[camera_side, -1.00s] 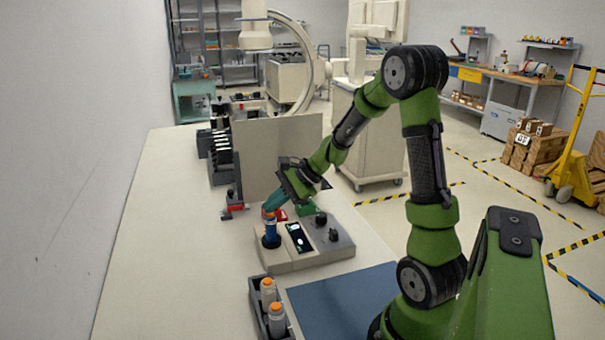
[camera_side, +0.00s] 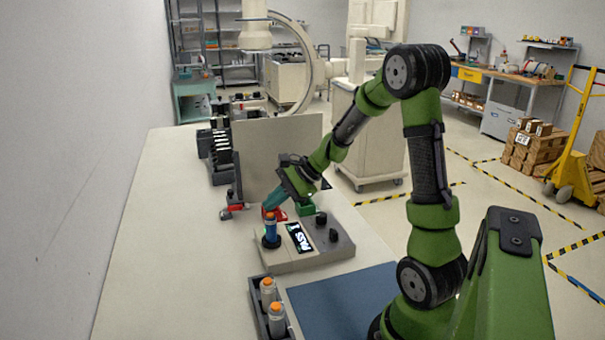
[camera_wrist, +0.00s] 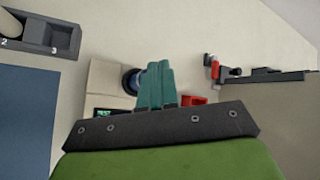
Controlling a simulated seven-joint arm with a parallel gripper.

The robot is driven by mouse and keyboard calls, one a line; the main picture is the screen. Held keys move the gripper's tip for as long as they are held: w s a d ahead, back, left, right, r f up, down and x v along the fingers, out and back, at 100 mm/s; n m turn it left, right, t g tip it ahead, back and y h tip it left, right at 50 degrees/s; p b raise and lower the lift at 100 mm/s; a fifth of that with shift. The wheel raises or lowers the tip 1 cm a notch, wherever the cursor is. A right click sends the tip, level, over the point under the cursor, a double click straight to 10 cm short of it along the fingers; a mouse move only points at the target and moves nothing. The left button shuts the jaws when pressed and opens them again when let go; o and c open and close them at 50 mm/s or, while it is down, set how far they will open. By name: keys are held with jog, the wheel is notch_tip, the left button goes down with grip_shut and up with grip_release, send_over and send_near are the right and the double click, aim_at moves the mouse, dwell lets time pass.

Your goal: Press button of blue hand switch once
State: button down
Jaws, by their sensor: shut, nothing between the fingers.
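The blue hand switch (camera_side: 271,231) stands upright in a dark round holder at the left end of a beige control box (camera_side: 310,258). An orange part shows near its top. My gripper (camera_side: 268,208) has teal fingers, shut and empty, slanting down to the switch's top; I cannot tell whether they touch it. In the wrist view my closed fingers (camera_wrist: 157,82) cover part of the switch's dark blue base (camera_wrist: 131,80).
A grey rack (camera_side: 271,318) holds orange-topped bottles in front of the box, beside a blue mat (camera_side: 342,302). An upright beige panel (camera_side: 282,150) stands behind. The table's left side is clear.

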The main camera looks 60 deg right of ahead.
jog(key=shift+r, duration=0.25)
notch_tip(320, 180, up, 5)
dwell(0.7)
dwell(0.5)
